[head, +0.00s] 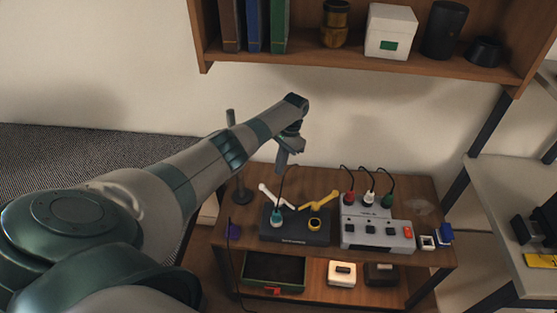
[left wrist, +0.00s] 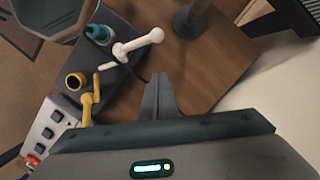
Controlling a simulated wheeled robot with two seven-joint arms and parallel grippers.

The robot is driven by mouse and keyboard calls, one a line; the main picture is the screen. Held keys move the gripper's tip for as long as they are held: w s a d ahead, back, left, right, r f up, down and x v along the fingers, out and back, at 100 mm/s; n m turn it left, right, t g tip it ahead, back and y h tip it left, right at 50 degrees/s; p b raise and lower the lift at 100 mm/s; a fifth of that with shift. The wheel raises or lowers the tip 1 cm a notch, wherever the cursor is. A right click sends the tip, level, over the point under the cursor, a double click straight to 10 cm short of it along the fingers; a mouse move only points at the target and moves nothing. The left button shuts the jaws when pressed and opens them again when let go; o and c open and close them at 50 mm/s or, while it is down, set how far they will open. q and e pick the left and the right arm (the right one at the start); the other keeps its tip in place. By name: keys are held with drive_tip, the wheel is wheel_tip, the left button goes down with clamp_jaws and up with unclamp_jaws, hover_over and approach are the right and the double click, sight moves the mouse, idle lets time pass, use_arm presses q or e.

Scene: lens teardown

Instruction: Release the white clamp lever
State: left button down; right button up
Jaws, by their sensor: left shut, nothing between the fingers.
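The white clamp lever (head: 268,195) stands out from the back of a dark fixture box (head: 293,239) on the wooden table. It also shows in the left wrist view (left wrist: 139,45), above and left of my fingertips. A yellow lever (head: 321,201) sits beside it on the same box. A teal-topped round part (head: 276,217) is near the white lever and a yellow-ringed part (head: 314,223) near the yellow one. My left gripper (head: 282,165) is shut and empty, above and behind the box, apart from both levers. Its closed fingers show in the left wrist view (left wrist: 158,88). My right gripper is out of view.
A grey switch box (head: 377,235) with several cabled plugs stands right of the dark box. A post on a round base (head: 242,195) stands at the table's left. A shelf (head: 300,58) hangs above. A tray (head: 274,269) and small boxes are below the tabletop.

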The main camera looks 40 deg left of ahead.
use_arm(q)
drive_tip(key=b+v, duration=0.1)
drive_tip(key=v, duration=0.4)
drive_tip(key=shift+w+r, duration=0.2)
drive_tip(key=shift+r, duration=0.2)
drive_tip(key=shift+s+f, duration=0.1)
drive_tip(key=shift+s, duration=0.05)
